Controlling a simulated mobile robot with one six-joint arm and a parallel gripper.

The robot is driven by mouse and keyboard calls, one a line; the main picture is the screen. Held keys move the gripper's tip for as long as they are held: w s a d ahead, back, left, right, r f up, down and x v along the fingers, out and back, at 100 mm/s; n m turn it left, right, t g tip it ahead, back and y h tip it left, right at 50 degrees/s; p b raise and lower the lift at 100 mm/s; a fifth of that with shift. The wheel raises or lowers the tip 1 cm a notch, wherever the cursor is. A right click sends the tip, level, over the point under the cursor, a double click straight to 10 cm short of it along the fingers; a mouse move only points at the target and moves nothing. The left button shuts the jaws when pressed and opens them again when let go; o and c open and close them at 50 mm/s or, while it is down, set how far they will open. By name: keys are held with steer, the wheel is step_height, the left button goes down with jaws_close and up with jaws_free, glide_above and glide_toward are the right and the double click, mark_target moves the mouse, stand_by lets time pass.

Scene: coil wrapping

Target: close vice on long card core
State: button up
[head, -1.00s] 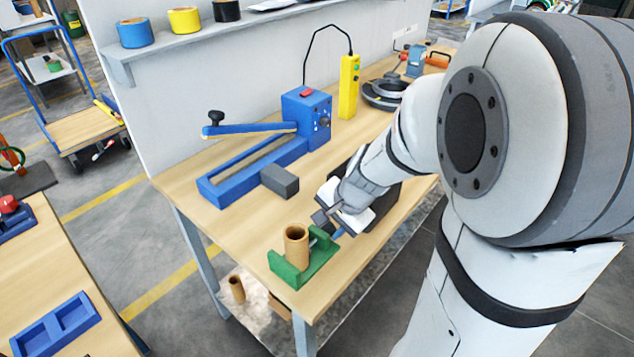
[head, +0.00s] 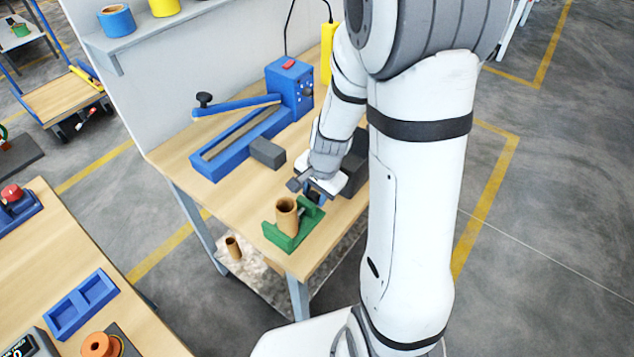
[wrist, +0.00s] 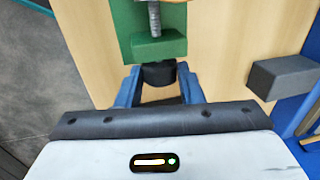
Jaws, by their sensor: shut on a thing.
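The green vice (head: 283,237) stands at the near corner of the workbench. The card core (head: 287,217), a brown open tube, stands upright in it. In the wrist view the green vice body (wrist: 125,32) is at the top, with a grey threaded screw (wrist: 154,18) and a green block. My gripper (wrist: 160,84) has its blue fingers on either side of the vice's black knob (wrist: 158,73) and is shut on it. In the head view my gripper (head: 311,189) is at the vice's far end. The core's contact with the jaws cannot be made out.
A dark grey block (head: 268,153) and a blue lever machine (head: 240,142) stand behind the vice. Another brown tube (head: 233,248) is on the lower shelf. A second table with a blue tray (head: 82,304) is at the left. Bench wood left of the vice is clear.

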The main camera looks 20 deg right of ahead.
steer(key=shift+w+a+r+g+h+p, duration=0.15)
steer(key=shift+r+g+h+p, duration=0.45)
steer(key=shift+p, duration=2.9)
steer(key=shift+f+p, duration=0.15)
steer(key=shift+p, duration=0.6)
steer(key=shift+w+f+g+p, duration=0.15)
steer(key=shift+g+p, duration=0.25)
steer(key=shift+p, duration=0.55)
steer(key=shift+f, duration=0.25)
